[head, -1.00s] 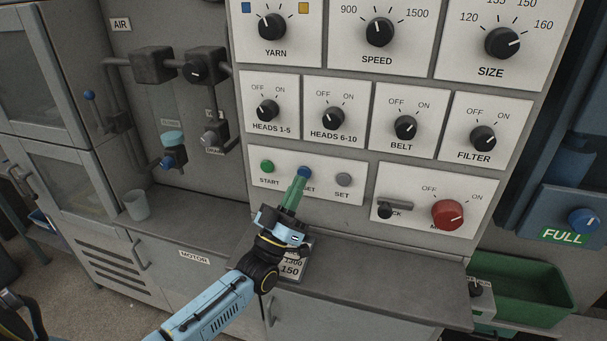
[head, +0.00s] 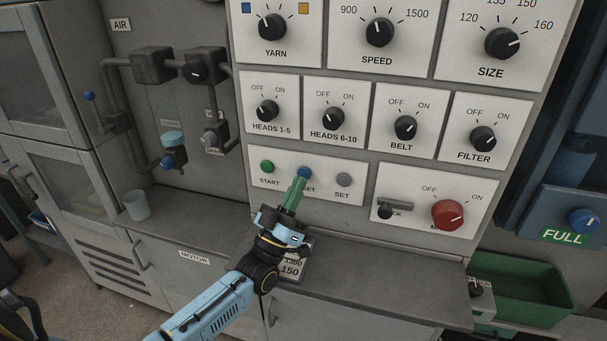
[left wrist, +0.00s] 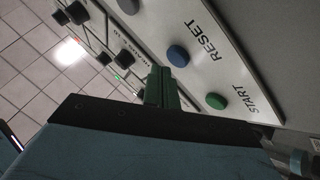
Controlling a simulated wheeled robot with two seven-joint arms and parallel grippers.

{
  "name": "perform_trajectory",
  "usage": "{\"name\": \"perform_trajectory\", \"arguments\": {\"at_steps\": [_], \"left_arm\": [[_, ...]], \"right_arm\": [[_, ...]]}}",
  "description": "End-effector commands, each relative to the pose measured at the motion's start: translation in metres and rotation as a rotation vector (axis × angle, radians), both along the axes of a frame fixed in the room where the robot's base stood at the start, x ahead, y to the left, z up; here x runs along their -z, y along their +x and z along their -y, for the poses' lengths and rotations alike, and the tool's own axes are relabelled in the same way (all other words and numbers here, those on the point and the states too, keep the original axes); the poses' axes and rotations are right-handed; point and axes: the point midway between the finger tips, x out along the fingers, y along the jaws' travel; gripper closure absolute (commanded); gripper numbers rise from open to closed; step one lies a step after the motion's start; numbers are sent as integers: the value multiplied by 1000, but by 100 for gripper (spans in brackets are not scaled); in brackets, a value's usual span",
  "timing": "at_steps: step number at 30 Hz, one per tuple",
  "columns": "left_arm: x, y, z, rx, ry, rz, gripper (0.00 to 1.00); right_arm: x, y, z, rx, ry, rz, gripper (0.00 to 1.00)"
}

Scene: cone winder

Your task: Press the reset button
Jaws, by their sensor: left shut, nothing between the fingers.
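The blue reset button (head: 304,172) sits on a white plate (head: 262,182) between the green start button (head: 267,166) and the grey set button (head: 344,179). My left gripper (head: 299,180) is shut and empty, its green fingers pointing up at the reset button and covering part of its label. In the left wrist view the reset button (left wrist: 178,56) shows whole beside the word RESET, with the start button (left wrist: 215,101) nearer. The fingertips (left wrist: 160,72) are close to the reset button there; I cannot tell whether they touch it. My right gripper is not in view.
Dark knobs for heads, belt and filter line the panel above. A red knob (head: 447,215) and a small lever (head: 394,206) sit to the right. A grey ledge (head: 370,275) runs below the panel. A cup (head: 136,205) stands at left, and a green bin (head: 530,290) at right.

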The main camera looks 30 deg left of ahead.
Motion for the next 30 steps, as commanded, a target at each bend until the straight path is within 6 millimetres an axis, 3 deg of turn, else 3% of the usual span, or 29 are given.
{"name": "perform_trajectory", "arguments": {"at_steps": [30], "left_arm": [[0,8,-2,0,0,0,100]], "right_arm": [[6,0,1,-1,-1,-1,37]]}}
